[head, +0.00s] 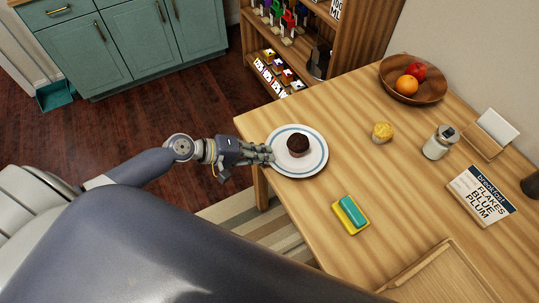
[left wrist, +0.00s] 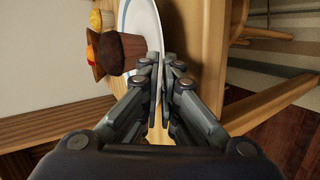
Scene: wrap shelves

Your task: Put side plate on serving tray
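The side plate (head: 312,161) is white with a blue ring and sits at the table's left corner. A dark muffin (head: 298,145) is on it. In the left wrist view, the plate (left wrist: 143,20) is seen nearly edge-on, with the muffin (left wrist: 120,52) to its left. My left gripper (head: 268,155) is at the plate's left rim. In the left wrist view its fingers (left wrist: 163,75) are close together at the rim and look shut on it; they hide the contact. The serving tray (head: 440,272) appears to be the wooden one at the bottom right, partly cut off. My right gripper is not in view.
A shelf (head: 345,40) stands behind. Bare tabletop lies right of the plate.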

